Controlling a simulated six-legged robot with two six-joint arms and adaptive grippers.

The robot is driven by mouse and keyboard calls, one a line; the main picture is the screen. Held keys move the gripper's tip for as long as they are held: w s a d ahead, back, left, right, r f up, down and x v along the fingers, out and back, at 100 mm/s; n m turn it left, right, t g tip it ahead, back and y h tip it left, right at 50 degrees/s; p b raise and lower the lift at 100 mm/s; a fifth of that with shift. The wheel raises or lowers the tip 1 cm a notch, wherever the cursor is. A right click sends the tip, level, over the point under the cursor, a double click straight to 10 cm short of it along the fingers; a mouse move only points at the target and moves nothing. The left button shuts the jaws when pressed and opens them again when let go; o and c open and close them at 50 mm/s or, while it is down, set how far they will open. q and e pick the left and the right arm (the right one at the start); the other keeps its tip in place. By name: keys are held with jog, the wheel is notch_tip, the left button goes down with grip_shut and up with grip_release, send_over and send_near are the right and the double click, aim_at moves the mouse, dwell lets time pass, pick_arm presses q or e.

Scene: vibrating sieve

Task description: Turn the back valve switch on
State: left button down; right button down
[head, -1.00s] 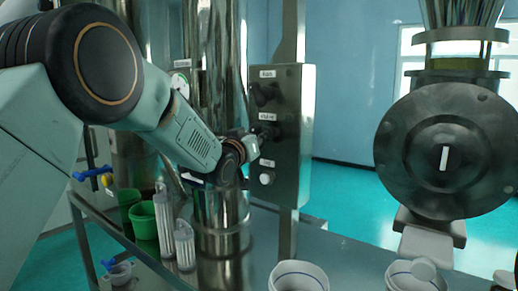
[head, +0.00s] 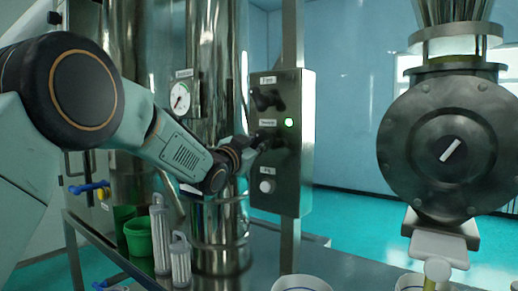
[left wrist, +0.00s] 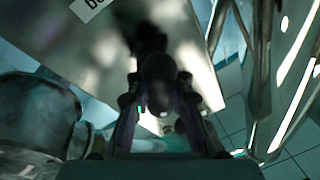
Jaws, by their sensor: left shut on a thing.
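A grey metal control panel (head: 297,180) stands upright in the middle of the head view. It carries an upper dark knob (head: 267,98), a middle dark switch (head: 279,142) and a lower white button (head: 266,186). A green lamp (head: 289,122) is lit beside the middle label. My left gripper (head: 260,143) is at the middle switch. In the left wrist view, its fingers (left wrist: 158,98) are shut around the dark switch (left wrist: 157,68), near a partly visible label (left wrist: 90,6). The label's full text cannot be read. My right gripper is not in view.
A large dark round valve (head: 440,110) with a tilted white mark hangs at the right. A steel column (head: 210,60) with a gauge (head: 180,98) stands left of the panel. Green containers (head: 139,237) and clear cylinders (head: 180,258) stand below my arm.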

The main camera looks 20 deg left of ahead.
pick_arm(q)
jog(key=shift+r, duration=0.15)
dwell(0.3)
jog(key=c, duration=1.7)
grip_release()
jog(key=o, duration=0.5)
jog(key=shift+s+r, duration=0.1)
jog(key=shift+s, duration=0.25)
jog(key=shift+w+f, duration=0.25)
jog(key=v, duration=1.2)
jog(key=shift+w, duration=0.1)
